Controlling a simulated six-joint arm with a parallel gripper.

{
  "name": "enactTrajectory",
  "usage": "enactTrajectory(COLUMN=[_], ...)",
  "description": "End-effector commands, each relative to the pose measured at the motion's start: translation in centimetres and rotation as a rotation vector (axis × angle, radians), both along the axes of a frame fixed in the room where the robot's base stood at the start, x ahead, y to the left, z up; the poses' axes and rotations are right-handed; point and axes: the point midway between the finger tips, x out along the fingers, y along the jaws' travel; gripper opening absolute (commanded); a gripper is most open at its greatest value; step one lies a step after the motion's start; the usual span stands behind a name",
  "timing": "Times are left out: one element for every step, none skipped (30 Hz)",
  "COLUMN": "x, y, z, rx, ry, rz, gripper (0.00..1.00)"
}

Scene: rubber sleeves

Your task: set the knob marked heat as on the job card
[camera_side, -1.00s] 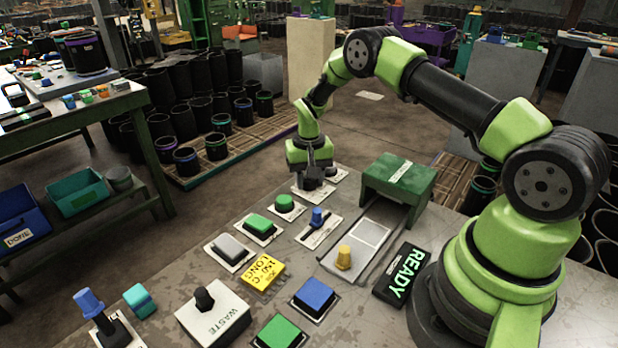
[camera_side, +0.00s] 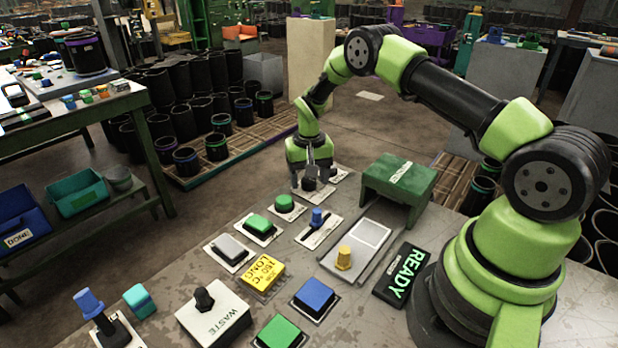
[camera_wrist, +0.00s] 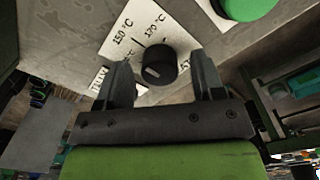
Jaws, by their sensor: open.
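The black round knob (camera_wrist: 155,65) sits on a white plate (camera_wrist: 132,30) with printed temperatures, among them 150 °C and 170 °C. A pale mark shows on its face; I cannot tell which label it points to. My gripper (camera_wrist: 163,78) is open, with one finger on each side of the knob and gaps between. In the side view my gripper (camera_side: 311,186) is low over the far end of the bench, largely hiding the knob. The yellow card (camera_side: 264,271) lies mid-bench, its small print seeming to read 160 °C and LONG.
A green button (camera_wrist: 247,8) sits close to the knob plate. The green cover (camera_side: 398,180) stands right of my gripper. A blue-handled lever (camera_side: 318,218), an amber knob (camera_side: 344,257) and a READY sign (camera_side: 401,275) are nearer the arm base.

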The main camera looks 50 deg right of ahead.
Motion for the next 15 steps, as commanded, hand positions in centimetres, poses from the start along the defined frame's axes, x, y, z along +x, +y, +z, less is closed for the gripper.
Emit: enactTrajectory(x=[0.1,0.1,0.1,0.1,0.1,0.1,0.1,0.1,0.1,0.1,0.1,0.0,0.1,0.1,0.1], y=[0.0,0.0,0.0,0.0,0.0,0.0,0.0,0.0,0.0,0.0,0.0,0.0,0.0,0.0,0.0], z=[0.6,1.0,1.7,2.3,2.9,3.8,4.4,5.0,5.8,6.4,6.9,7.5,7.9,8.3,8.7], rx=[0.000,0.000,-0.001,-0.001,-0.002,-0.002,-0.002,-0.002,-0.002,-0.002,-0.002,-0.002,-0.002,-0.002,-0.002], ry=[-0.002,-0.002,-0.004,-0.004,-0.005,-0.006,-0.005,-0.006,-0.006,-0.006,-0.005,-0.005,-0.005,-0.005,-0.004], rz=[0.000,0.000,0.000,0.000,0.000,0.001,0.000,0.000,0.000,0.000,0.000,0.000,0.001,0.001,0.000], gripper=[0.62,0.62,0.62,0.62,0.62,0.62,0.62,0.62,0.62,0.62,0.62,0.62,0.62,0.62,0.62])
